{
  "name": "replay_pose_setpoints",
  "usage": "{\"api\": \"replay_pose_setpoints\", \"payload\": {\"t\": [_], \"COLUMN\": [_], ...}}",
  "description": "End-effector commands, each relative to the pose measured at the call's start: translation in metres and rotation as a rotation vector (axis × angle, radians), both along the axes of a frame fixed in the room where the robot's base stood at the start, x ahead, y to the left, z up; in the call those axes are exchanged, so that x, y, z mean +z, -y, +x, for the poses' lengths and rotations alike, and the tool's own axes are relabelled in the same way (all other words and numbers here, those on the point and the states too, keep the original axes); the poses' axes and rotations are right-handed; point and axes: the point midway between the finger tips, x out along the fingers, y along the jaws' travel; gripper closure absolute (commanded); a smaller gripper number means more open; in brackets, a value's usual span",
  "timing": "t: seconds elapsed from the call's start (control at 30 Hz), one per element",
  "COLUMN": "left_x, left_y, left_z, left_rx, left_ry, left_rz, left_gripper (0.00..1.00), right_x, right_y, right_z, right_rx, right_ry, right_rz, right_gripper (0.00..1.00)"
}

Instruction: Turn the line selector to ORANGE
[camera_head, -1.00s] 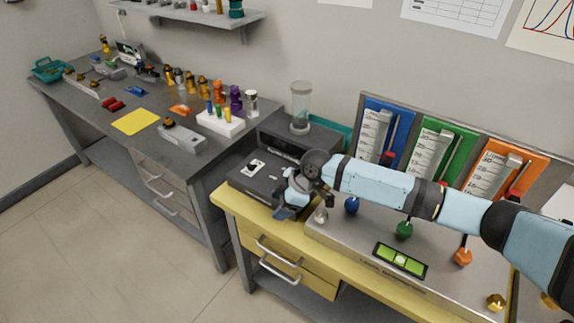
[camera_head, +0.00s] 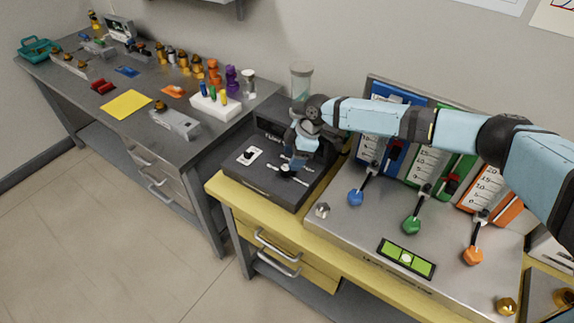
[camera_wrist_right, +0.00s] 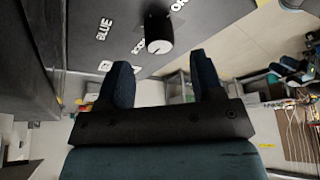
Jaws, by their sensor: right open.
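The line selector is a dark knob with a white end face (camera_wrist_right: 159,47) on a black panel (camera_wrist_right: 110,30) with white lettering; BLUE is readable and the other words are cut off or partly covered. In the head view the black box (camera_head: 236,177) stands on the yellow bench's left end. My right gripper (camera_head: 290,167) is over this box, its fingers partly hidden by the wrist. In the right wrist view my right gripper (camera_wrist_right: 162,66) is open and empty, with the knob just beyond the fingertips, roughly centred between them. My left gripper is not in view.
A steel station (camera_head: 345,232) with blue, green and orange lever knobs stands right of the box. A clear cylinder (camera_head: 301,80) is behind it. The grey bench (camera_head: 75,113) at left holds many small parts. My right arm crosses above the coloured panels.

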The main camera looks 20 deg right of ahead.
Motion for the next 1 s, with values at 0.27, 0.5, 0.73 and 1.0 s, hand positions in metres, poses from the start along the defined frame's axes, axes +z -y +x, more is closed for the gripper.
{"api": "replay_pose_setpoints", "payload": {"t": [0.27, 0.5, 0.73, 1.0], "left_x": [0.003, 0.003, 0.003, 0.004], "left_y": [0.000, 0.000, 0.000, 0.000], "left_z": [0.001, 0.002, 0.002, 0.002], "left_rx": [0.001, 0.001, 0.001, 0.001], "left_ry": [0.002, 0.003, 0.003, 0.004], "left_rz": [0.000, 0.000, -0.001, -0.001], "left_gripper": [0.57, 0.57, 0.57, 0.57], "right_x": [-0.036, -0.043, -0.043, -0.043], "right_y": [-0.015, -0.018, -0.018, -0.018], "right_z": [0.002, 0.002, 0.003, 0.002], "right_rx": [0.000, 0.000, 0.000, -0.002], "right_ry": [0.001, 0.001, 0.001, 0.001], "right_rz": [0.000, 0.000, 0.000, 0.000], "right_gripper": [0.39, 0.39, 0.55, 0.88]}}
